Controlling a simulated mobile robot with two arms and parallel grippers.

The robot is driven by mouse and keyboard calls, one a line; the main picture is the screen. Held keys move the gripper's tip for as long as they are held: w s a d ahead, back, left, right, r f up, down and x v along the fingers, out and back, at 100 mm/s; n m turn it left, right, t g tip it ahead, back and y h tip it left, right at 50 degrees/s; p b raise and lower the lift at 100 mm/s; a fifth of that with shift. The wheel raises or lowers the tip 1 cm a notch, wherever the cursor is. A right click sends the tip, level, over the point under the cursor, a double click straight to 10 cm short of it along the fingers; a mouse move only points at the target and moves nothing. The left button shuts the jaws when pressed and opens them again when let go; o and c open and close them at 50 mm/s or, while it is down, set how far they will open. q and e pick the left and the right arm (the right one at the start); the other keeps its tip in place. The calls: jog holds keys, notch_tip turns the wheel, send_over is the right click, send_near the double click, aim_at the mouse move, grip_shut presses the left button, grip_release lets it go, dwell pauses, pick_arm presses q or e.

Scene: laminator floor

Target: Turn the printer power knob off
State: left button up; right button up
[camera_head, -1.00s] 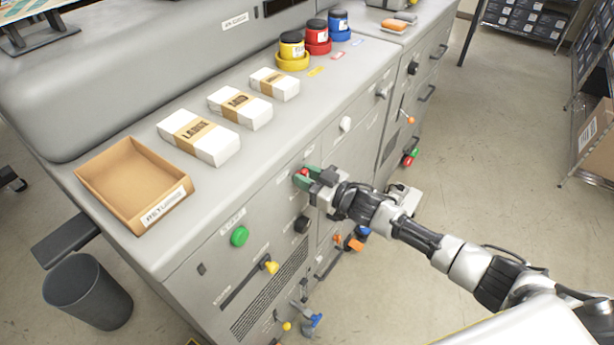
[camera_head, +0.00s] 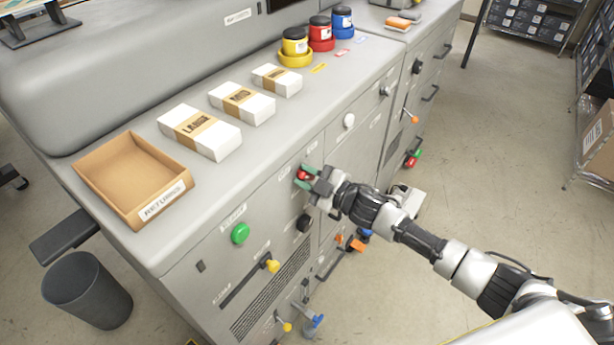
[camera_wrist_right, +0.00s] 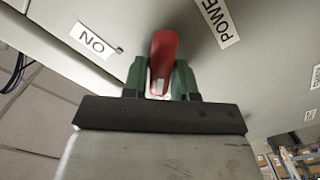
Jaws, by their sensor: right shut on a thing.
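The printer power knob (camera_head: 303,175) is a small red knob on the front face of the grey machine. In the right wrist view the red knob (camera_wrist_right: 163,55) stands upright between the two green fingertips. A label reading "POWE…" (camera_wrist_right: 215,20) is to its right, and a label that appears as "NO" (camera_wrist_right: 92,39) is to its left. My right gripper (camera_head: 307,177) is at the front panel, shut on the red knob; it also shows in the right wrist view (camera_wrist_right: 161,80). My left gripper is not in view.
A green button (camera_head: 240,234), a black knob (camera_head: 303,223) and a yellow knob (camera_head: 271,265) are on the panel near my gripper. A cardboard tray (camera_head: 97,203) and paper packs lie on top. A bin (camera_head: 85,292) stands at left.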

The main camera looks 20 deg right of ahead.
jog(key=shift+f, duration=0.1)
dwell(0.4)
jog(key=o, duration=0.9)
jog(key=shift+b+v, duration=1.2)
jog(key=shift+v, duration=4.2)
